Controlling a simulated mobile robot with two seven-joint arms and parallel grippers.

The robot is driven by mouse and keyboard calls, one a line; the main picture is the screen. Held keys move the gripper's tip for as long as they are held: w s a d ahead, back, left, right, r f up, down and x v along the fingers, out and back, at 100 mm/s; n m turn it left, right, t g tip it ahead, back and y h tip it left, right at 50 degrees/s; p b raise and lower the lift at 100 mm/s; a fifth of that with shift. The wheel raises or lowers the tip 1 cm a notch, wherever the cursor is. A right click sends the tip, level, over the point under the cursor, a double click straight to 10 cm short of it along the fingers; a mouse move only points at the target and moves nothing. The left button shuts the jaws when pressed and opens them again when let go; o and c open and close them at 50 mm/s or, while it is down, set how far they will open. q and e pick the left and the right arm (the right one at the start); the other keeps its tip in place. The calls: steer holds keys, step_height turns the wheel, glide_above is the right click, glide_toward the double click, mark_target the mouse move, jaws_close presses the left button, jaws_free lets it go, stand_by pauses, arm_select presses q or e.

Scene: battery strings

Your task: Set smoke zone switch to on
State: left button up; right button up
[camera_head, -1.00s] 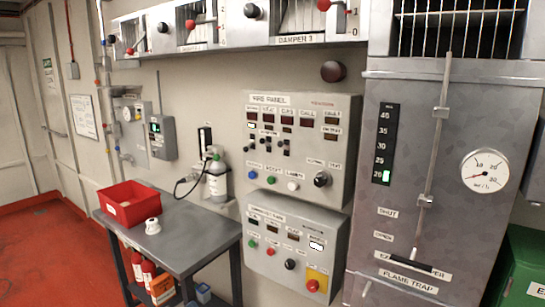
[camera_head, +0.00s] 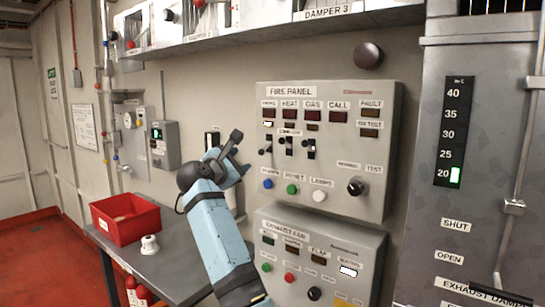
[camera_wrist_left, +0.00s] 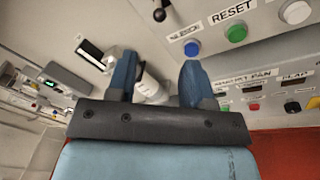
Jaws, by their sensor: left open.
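The grey fire panel (camera_head: 379,195) is on the wall right of centre in the head view. The smoke zone switch (camera_head: 266,146) is the leftmost of three small black toggles below the SMOKE label; its position is too small to tell. My left gripper (camera_head: 240,156) is open and empty, just left of the panel's edge, apart from the switch. In the left wrist view, the open fingers (camera_wrist_left: 157,78) have the panel's blue button (camera_wrist_left: 192,48) just beyond the right one. A black lever (camera_wrist_left: 160,12) shows above them; I cannot tell which switch it is.
The exhaust fan panel (camera_head: 375,262) is below the fire panel. A table with a red bin (camera_head: 128,232) stands at lower left. The damper shelf (camera_head: 395,17) juts out above. A dark round knob (camera_head: 368,55) sits above the panel.

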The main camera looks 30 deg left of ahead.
mark_target(260, 152)
arm_select(q)
steer(key=w, duration=0.8)
steer(key=w+a, duration=0.1)
steer(key=w, duration=0.3)
steer(key=shift+w+a, duration=0.1)
steer(key=shift+w, duration=0.6)
